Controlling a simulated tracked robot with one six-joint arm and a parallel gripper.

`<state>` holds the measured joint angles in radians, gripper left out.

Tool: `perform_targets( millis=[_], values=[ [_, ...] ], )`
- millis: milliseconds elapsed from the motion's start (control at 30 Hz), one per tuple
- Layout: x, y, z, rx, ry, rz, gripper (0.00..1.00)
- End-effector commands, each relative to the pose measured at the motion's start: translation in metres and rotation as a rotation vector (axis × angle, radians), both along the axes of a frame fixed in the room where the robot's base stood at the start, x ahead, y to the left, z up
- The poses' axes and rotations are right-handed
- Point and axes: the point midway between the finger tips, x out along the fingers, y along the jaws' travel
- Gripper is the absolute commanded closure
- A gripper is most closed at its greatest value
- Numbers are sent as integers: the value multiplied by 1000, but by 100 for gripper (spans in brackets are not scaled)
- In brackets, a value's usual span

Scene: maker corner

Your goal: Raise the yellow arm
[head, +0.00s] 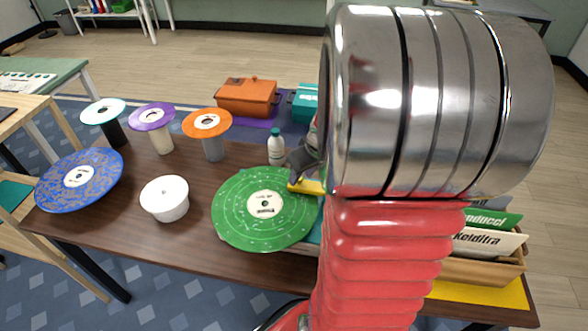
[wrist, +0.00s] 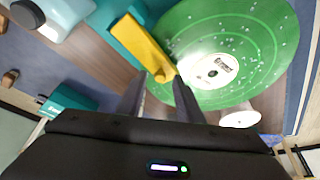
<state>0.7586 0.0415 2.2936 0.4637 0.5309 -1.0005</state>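The yellow arm (head: 309,187) lies over the right part of the green record (head: 250,228), which sits on a teal turntable (head: 313,236) on the brown table. In the wrist view the yellow arm (wrist: 143,46) runs from its teal mount (wrist: 107,18) toward the record's label, with its near end just beyond and between my fingertips. My gripper (wrist: 161,77) has its fingers apart, with a gap between them. In the head view my gripper (head: 304,160) is just above the yellow arm, partly hidden by my own arm. I cannot tell whether a finger touches it.
A white bottle (head: 276,147) stands close behind the record. A white round tub (head: 165,198), a blue record (head: 79,179) and discs on stands, such as the orange one (head: 207,123), are to the left. A record crate (head: 482,270) stands at right.

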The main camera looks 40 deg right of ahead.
Motion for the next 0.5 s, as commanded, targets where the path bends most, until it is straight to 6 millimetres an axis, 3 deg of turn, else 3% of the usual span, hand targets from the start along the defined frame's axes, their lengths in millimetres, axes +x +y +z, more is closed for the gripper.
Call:
perform_targets(
  millis=[433, 500],
  values=[
    [3, 0, -9, 0, 0, 1, 67],
    [3, 0, -9, -1, 0, 1, 70]
  ],
)
